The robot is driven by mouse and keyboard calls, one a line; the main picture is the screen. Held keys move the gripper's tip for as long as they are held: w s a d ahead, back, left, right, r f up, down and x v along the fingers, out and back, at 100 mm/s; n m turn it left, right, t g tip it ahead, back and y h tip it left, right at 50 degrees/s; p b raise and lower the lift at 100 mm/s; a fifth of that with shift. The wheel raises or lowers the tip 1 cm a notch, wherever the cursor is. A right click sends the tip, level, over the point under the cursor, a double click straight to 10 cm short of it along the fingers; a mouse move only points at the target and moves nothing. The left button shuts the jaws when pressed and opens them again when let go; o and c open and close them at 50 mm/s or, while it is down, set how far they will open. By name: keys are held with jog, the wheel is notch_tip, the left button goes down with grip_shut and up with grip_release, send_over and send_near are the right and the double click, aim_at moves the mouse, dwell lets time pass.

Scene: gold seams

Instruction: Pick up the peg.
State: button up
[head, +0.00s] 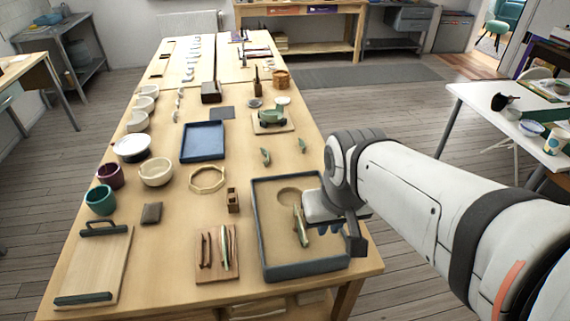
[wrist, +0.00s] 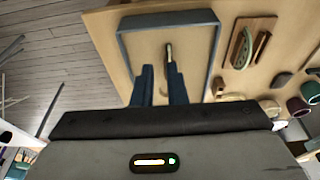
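A slim greenish piece (head: 300,225), which I take to be the peg, is inside the dark-rimmed tray (head: 262,262) at the front right of the long table. In the wrist view it shows as a thin piece with a pale tip (wrist: 168,50), just beyond my fingertips and nearer the right finger. My gripper (head: 338,237) is over the tray's right side in the head view. Its two dark fingers (wrist: 160,72) are apart with a gap between them, and I see nothing held. The right finger may hide the piece's lower end. Its height above the tray cannot be told.
A wooden board with slim tools (head: 216,253) lies left of the tray. A small wooden block (head: 233,200), an octagonal ring (head: 207,180) and a blue tray (head: 203,141) are farther back. A board with dark handles (head: 93,263) is at the front left. The tray's raised walls surround the piece.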

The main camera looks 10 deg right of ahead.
jog(key=w+f+g+p, duration=0.1)
jog(key=w, duration=0.3)
jog(key=w+f+g, duration=0.1)
jog(key=w+f, duration=0.1)
jog(key=w, duration=0.3)
jog(key=w+f+p, duration=0.1)
jog(key=w, duration=0.4)
jog(key=shift+w+a+f+g+p, duration=0.2)
jog(key=shift+a+f+g+p, duration=0.15)
jog(key=shift+f+g, duration=0.05)
jog(key=shift+w+f, duration=0.1)
jog(key=shift+f, duration=0.2)
notch_tip(320, 180, down, 7)
jog(key=shift+d+f+p, duration=0.1)
jog(key=shift+f+p, duration=0.1)
jog(key=shift+p, duration=0.25)
grip_shut()
